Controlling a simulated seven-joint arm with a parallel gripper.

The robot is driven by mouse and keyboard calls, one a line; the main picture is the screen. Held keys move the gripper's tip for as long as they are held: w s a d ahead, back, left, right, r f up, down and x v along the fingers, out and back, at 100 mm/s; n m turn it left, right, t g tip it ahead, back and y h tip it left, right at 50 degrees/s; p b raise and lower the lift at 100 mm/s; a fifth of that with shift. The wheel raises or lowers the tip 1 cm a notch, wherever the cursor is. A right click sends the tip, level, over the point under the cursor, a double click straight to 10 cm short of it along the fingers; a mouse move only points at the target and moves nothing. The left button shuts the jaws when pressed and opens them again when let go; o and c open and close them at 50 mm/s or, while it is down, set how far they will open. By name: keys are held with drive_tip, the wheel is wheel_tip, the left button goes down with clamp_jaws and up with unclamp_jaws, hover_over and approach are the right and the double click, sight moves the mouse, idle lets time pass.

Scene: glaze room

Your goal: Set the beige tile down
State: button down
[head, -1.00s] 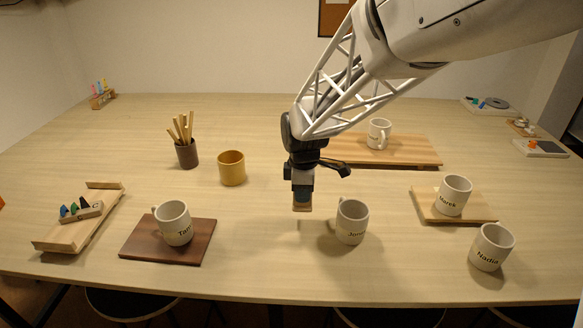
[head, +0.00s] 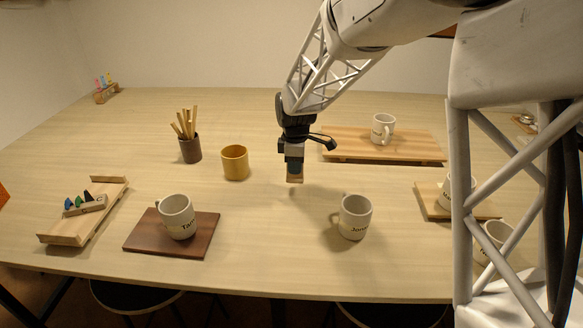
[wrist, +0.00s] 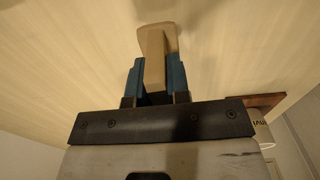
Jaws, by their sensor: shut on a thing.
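My gripper (head: 294,172) is over the middle of the table, above bare wood. It is shut on the beige tile (head: 295,180), which shows at the lower end of the fingers in the head view. In the wrist view the tile (wrist: 155,62) stands upright between the blue fingers of my gripper (wrist: 157,75), with its far end sticking out beyond them. The tile appears to be held above the table (head: 265,220); the exact gap is hard to tell.
A white mug (head: 354,218) stands to the right and nearer. A yellow cup (head: 235,163) and a brown holder with sticks (head: 190,150) stand left. A dark board (head: 140,236) bears a mug (head: 177,217). A long board with a mug (head: 383,129) lies behind. Table between is clear.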

drive_tip(key=shift+w+a+f, duration=0.1)
drive_tip(key=shift+w+a, duration=0.1)
drive_tip(key=shift+w, duration=0.5)
drive_tip(key=shift+w+a+f, duration=0.1)
drive_tip(key=shift+w+a, duration=0.15)
drive_tip(key=shift+w, duration=0.45)
drive_tip(key=shift+w+a+f, duration=0.1)
drive_tip(key=shift+w+a, duration=0.1)
drive_tip(key=shift+w, duration=0.5)
drive_tip(key=shift+f, duration=1.7)
drive_tip(key=shift+f, duration=0.1)
drive_tip(key=c, duration=1.1)
unclamp_jaws()
wheel_tip(320, 180, up, 12)
